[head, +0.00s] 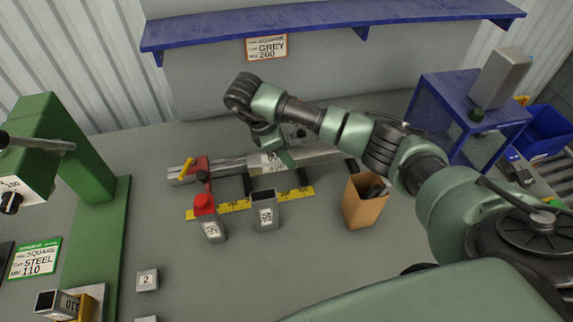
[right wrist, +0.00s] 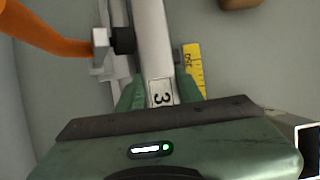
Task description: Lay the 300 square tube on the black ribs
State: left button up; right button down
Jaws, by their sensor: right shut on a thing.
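My right gripper (head: 283,158) is shut on a light grey square tube (right wrist: 153,45), and it also shows in the right wrist view (right wrist: 160,95). The tube's label shows a 3; the rest is hidden by the gripper. In the head view the tube runs left to right along the back of the black ribs (head: 303,177), partly covered by my gripper. I cannot tell whether it touches the ribs. My left gripper is not in view.
A red stop (head: 203,202) and yellow scale (head: 237,206) are at the ribs' left and front. Short tubes (head: 265,213) stand in front, with a cardboard box (head: 364,203) to their right. A green machine (head: 95,165) stands left; a blue shelf (head: 330,22) overhangs the back.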

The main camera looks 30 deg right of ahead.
notch_tip(320, 180, down, 3)
jog(key=shift+s+f+p, duration=0.1)
jog(key=shift+f+p, duration=0.05)
jog(key=shift+p, duration=0.35)
jog(key=shift+f, duration=0.5)
jog(key=c, duration=0.9)
grip_release()
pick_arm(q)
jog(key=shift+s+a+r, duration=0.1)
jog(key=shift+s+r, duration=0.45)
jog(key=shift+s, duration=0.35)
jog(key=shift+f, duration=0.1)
pick_arm(e)
jog(key=shift+r, duration=0.1)
